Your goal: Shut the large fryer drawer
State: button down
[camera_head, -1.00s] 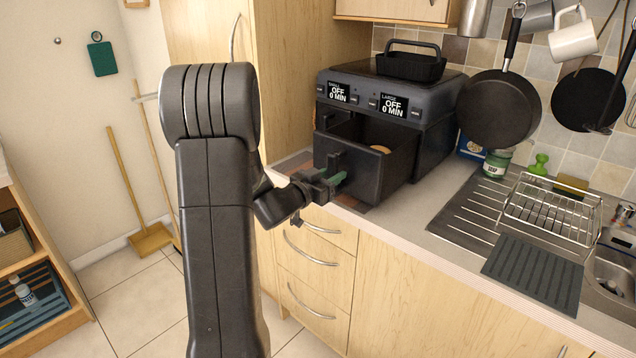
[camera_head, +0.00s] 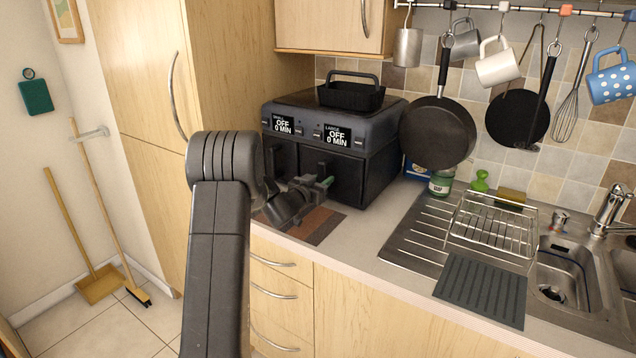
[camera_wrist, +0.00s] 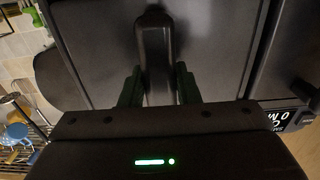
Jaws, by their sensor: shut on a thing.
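The black air fryer (camera_head: 385,135) stands on the counter against the tiled wall. Its large drawer (camera_head: 347,181), on the right under the display marked LARGE, looks flush with the body. My gripper (camera_head: 322,184) is at the front of this drawer. In the wrist view, the drawer front (camera_wrist: 218,45) fills much of the picture, and the fingers of my gripper (camera_wrist: 158,88) are shut on the upright drawer handle (camera_wrist: 156,45), one on each side. The inside of the drawer is hidden.
A black tray (camera_head: 350,95) sits on top of the fryer. A brown mat (camera_head: 318,226) lies in front of it. A pan (camera_head: 437,133) hangs close to its right. The dish rack (camera_head: 493,224) and sink (camera_head: 565,285) are further right. A tall cupboard (camera_head: 150,90) stands left.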

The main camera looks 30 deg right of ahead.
jog(key=c, duration=1.1)
grip_release()
jog(key=shift+a, duration=0.1)
jog(key=b+v, duration=0.2)
jog(key=v, duration=1.2)
